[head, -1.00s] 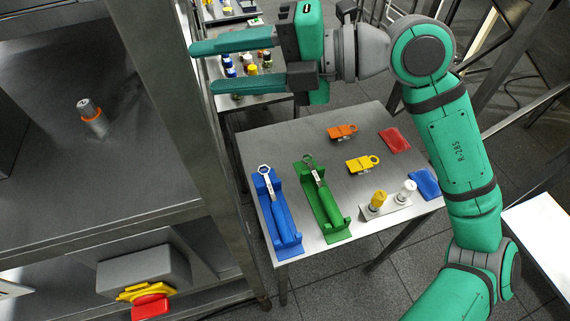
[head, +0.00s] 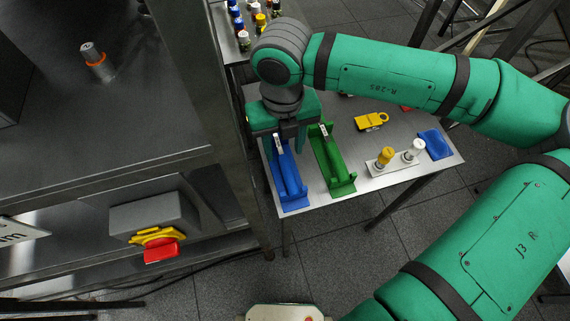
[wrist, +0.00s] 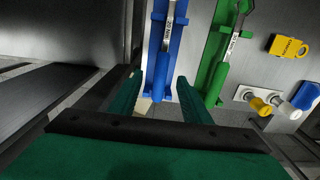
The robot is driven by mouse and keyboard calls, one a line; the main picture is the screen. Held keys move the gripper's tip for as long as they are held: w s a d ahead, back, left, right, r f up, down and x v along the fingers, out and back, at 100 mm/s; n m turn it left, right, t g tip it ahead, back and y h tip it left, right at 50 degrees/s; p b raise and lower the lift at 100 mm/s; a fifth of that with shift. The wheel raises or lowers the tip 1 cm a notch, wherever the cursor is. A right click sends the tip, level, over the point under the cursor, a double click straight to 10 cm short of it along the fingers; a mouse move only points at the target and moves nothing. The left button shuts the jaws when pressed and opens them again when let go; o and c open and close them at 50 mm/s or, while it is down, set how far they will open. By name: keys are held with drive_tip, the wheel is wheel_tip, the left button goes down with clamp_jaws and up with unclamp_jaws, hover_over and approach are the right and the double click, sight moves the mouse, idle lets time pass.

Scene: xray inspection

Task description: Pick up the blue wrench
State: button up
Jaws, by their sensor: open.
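The blue wrench (head: 291,178) lies lengthwise in a blue holder (head: 296,206) at the left side of the small table. In the wrist view my gripper (wrist: 160,80) is open, one finger on each side of the handle, with nothing held. I cannot tell the height left between fingers and handle.
A green wrench in a green holder (head: 341,186) stands close on the right. A yellow tag (head: 371,121), a stand with yellow and white knobs (head: 386,157) and a blue item (head: 435,144) lie further right. A metal cabinet post (head: 215,110) rises close on the left.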

sight(286, 164)
drive_tip(key=shift+d+f, duration=0.2)
drive_tip(key=shift+f, duration=3.55)
clamp_jaws()
